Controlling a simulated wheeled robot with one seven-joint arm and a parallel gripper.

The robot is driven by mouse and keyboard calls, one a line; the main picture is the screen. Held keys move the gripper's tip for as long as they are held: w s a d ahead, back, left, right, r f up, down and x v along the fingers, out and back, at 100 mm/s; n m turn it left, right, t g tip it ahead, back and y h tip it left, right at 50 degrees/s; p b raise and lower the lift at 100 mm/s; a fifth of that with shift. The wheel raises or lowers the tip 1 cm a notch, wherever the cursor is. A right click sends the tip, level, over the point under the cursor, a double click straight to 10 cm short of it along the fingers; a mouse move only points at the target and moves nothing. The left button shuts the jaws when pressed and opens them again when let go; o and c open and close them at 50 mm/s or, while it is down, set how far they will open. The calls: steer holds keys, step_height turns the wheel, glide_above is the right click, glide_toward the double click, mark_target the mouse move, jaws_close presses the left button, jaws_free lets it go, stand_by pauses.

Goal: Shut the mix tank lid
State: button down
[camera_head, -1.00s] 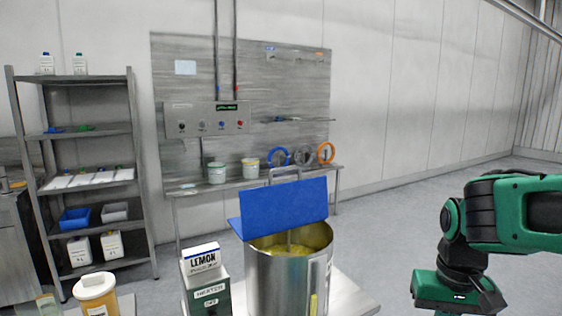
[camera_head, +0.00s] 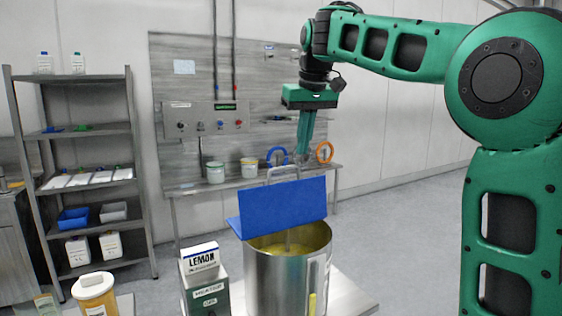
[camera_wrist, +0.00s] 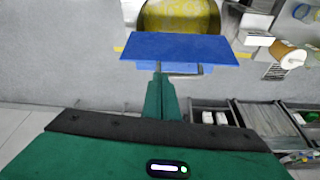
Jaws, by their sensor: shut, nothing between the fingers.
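The mix tank (camera_head: 262,280) is a steel cylinder with yellow contents, standing on a metal table. Its blue lid (camera_head: 288,208) is open, raised at an angle on the tank's far side, with a metal handle (camera_head: 283,172) at its back. My gripper (camera_head: 304,158) is shut and empty, pointing down above and just behind the lid's upper edge, near the handle. In the wrist view the blue lid (camera_wrist: 180,47) lies beyond the fingers (camera_wrist: 160,85), with the yellow tank contents (camera_wrist: 180,15) past it. I cannot tell whether the fingertips touch the lid or handle.
Behind are a wall bench (camera_head: 235,183) with buckets, and a shelf rack (camera_head: 135,165). Floor at right is free.

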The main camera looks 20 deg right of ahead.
steer(key=w+a+r+n, duration=0.1)
steer(key=w+a+r, duration=0.3)
steer(key=a, duration=0.1)
step_height(320, 180, down, 9)
steer(key=shift+r+n+t+y, duration=0.15)
steer(key=shift+n+t+y, duration=0.15)
steer(key=shift+t+y, duration=0.1)
stand_by(0.4)
